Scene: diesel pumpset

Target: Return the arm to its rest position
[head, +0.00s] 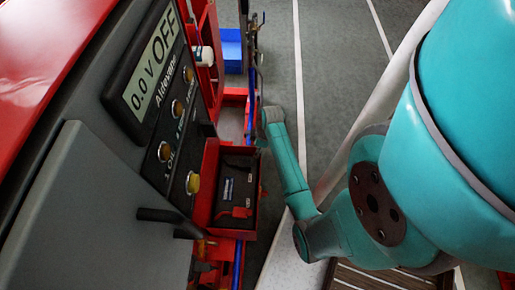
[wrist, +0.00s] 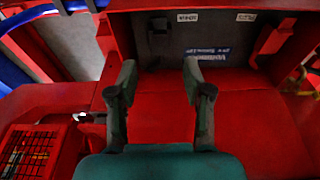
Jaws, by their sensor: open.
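My gripper (wrist: 159,72) is open in the wrist view, its two dark fingers apart with nothing between them. Beyond the fingertips is a dark battery (wrist: 210,42) with white labels, set in a red tray (wrist: 230,105). In the head view my teal arm (head: 290,170) reaches from the right toward the pumpset. Its far end is just above and right of the battery (head: 238,180) in its red tray (head: 210,170). The fingers cannot be made out clearly in the head view.
The grey control panel (head: 95,190) with an "OFF" display (head: 155,65) and several buttons stands at left. A blue box (head: 231,50) is at the back. A red grid-topped part (wrist: 28,152) is at lower left in the wrist view. Grey floor (head: 340,70) is open behind my arm.

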